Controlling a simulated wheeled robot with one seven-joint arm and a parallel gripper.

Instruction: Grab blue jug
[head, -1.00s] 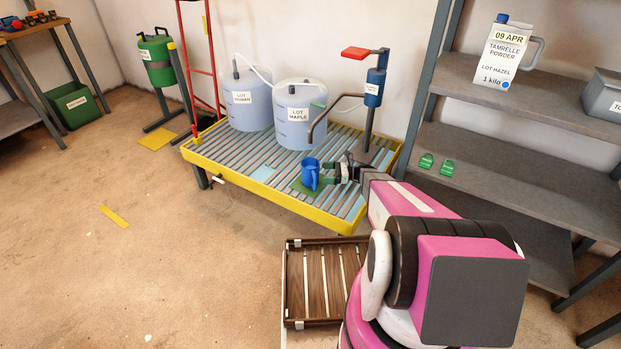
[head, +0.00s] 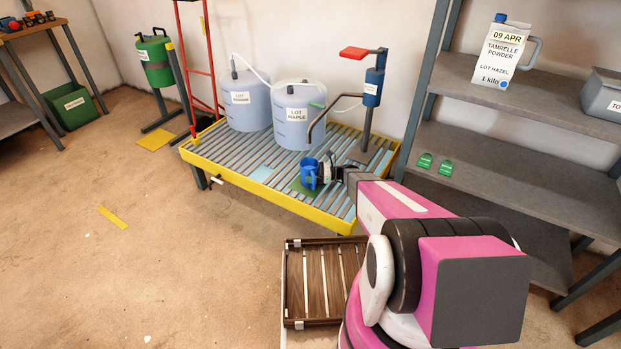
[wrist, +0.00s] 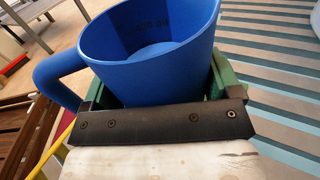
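In the wrist view the jug (wrist: 150,45) fills the space between my gripper's green fingers (wrist: 165,88), with one finger on each side. Its handle (wrist: 58,75) points left, clear of the fingers. I cannot tell whether the fingers press on the jug; their tips are mostly hidden by it.
Two large pale blue containers (head: 298,118) stand behind on the yellow-rimmed platform (head: 262,193). A blue pump with a red handle (head: 372,85) rises behind my gripper. A grey shelf (head: 520,145) is to the right. A wooden slatted crate (head: 318,285) lies in front.

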